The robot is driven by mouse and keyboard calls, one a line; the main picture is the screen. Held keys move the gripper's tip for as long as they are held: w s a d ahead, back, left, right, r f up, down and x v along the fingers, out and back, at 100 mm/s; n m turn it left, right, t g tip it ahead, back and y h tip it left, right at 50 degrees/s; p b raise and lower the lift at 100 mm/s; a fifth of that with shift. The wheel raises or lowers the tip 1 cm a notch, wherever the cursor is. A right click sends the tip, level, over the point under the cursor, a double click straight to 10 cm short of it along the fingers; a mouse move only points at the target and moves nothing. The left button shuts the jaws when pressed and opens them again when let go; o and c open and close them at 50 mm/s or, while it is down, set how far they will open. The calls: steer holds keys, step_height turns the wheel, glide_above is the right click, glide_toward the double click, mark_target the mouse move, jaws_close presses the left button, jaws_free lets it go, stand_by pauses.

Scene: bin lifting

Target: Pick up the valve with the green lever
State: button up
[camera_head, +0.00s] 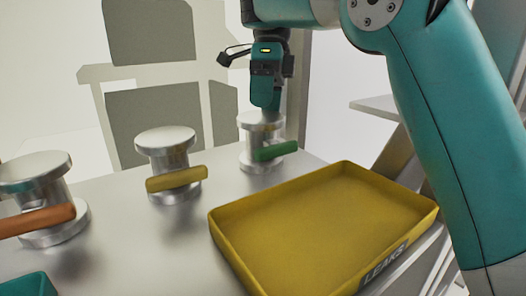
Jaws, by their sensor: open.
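The valve with the green lever (276,150) stands upright on the grey table, at the back right of the row of valves. It is a silver spool-shaped body with round flanges. My gripper (266,105) points down directly over its top flange and hides part of it. The fingertips look very near or at the flange; I cannot tell whether they touch. The gripper is open, and the gap between its fingers is not clear from this side.
A valve with a yellow lever (176,179) and one with an orange lever (36,220) stand to the left. A yellow tray (320,225) labelled "LEAKS" lies at front right, empty. A teal container (28,285) shows at bottom left. A shelf (375,107) is behind right.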

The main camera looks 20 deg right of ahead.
mark_target(264, 116)
steer(key=b+x, duration=0.2)
steer(key=x, duration=0.2)
steer(key=shift+f+b, duration=0.1)
steer(key=shift+b, duration=0.2)
steer(key=shift+a, duration=0.1)
steer(key=shift+c, duration=0.5)
steer(key=c, duration=1)
steer(key=shift+c, duration=0.2)
steer(key=shift+r, duration=0.25)
step_height(264, 116, up, 10)
steer(key=p, duration=0.7)
steer(key=shift+f, duration=0.1)
